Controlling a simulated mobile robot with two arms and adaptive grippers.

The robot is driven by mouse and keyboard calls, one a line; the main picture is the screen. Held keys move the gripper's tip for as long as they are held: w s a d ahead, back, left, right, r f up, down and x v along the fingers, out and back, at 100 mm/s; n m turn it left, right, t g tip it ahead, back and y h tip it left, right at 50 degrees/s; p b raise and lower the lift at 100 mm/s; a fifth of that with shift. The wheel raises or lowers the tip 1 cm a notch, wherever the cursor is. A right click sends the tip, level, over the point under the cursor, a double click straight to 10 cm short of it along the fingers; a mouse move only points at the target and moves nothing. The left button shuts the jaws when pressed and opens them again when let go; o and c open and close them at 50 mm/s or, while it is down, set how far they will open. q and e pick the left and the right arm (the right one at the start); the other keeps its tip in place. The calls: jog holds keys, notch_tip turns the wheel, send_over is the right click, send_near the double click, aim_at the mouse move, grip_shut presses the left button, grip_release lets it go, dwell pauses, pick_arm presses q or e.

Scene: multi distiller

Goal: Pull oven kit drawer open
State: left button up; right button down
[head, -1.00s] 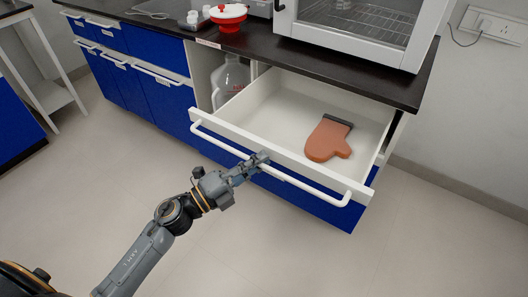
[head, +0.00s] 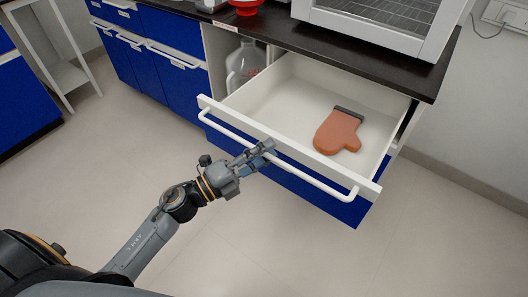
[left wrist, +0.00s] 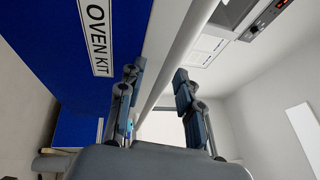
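The oven kit drawer (head: 293,137) stands pulled well out from the cabinet, with its white interior showing. An orange oven mitt (head: 338,131) with a dark cuff lies inside. A long white bar handle (head: 318,181) runs along the drawer front. My left gripper (head: 262,152) is at the middle of this handle. In the left wrist view, the left gripper's fingers (left wrist: 160,92) are spread apart, with the white handle bar (left wrist: 178,50) passing between them and a gap beside it. The OVEN KIT label (left wrist: 97,35) shows on the blue front. My right gripper is not in view.
A large bottle (head: 243,66) stands in the open compartment left of the drawer. A white oven (head: 378,27) sits on the dark countertop (head: 420,74) above. Blue cabinets (head: 165,77) and a white side table (head: 72,52) stand at left. The floor before the drawer is clear.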

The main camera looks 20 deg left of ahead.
pick_arm(q)
jog(key=v, duration=1.2)
dwell(0.3)
